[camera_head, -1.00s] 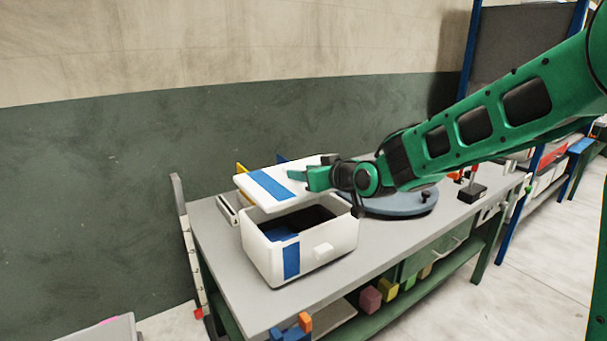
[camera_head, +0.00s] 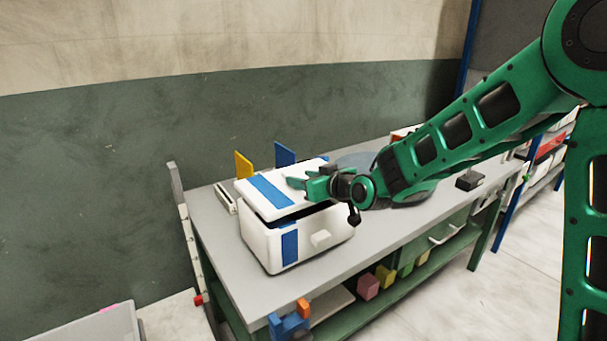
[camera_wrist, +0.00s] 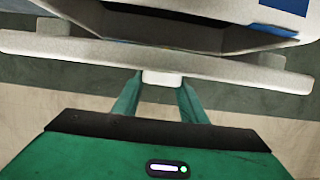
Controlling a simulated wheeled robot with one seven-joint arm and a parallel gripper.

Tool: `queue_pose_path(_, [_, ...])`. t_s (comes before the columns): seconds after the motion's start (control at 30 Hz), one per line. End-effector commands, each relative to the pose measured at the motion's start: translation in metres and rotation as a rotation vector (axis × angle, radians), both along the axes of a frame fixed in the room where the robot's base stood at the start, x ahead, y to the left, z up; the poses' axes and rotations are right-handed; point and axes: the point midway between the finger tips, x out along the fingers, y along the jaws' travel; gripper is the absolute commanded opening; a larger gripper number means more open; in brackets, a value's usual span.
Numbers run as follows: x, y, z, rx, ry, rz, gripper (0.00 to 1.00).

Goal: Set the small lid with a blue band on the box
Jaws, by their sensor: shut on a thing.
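The white lid with a blue band (camera_head: 268,188) is over the white box (camera_head: 272,247) in the head view. It is slightly tilted, with a dark gap along the front side between it and the box's rim. The box has a blue stripe and a white front tab. My gripper (camera_head: 309,184) is shut on the lid's handle, on top of the lid. In the wrist view my gripper's fingers (camera_wrist: 160,88) pinch a small white tab on the lid (camera_wrist: 120,55). The box opening (camera_wrist: 170,30) shows as a dark strip beyond the lid. The inside is mostly hidden.
The box stands on a grey workbench (camera_head: 225,275). A yellow panel (camera_head: 243,165) and a blue panel (camera_head: 285,155) stand behind it. A round grey-blue disc (camera_head: 412,196) is to the right, partly behind my arm. Coloured blocks (camera_head: 368,287) are on the lower shelf.

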Motion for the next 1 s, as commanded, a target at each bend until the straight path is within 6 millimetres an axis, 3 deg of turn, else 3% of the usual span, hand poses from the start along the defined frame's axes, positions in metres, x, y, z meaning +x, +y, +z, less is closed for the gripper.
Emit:
queue_pose_path(0.4, [0.000,0.000,-0.026,0.000,0.000,0.000,0.17])
queue_pose_path(0.9, [0.000,0.000,-0.031,0.000,0.000,0.000,0.17])
queue_pose_path(0.93, [0.000,0.000,-0.031,0.000,0.000,0.000,0.43])
queue_pose_path(1.0, [0.000,0.000,-0.031,0.000,0.000,0.000,0.60])
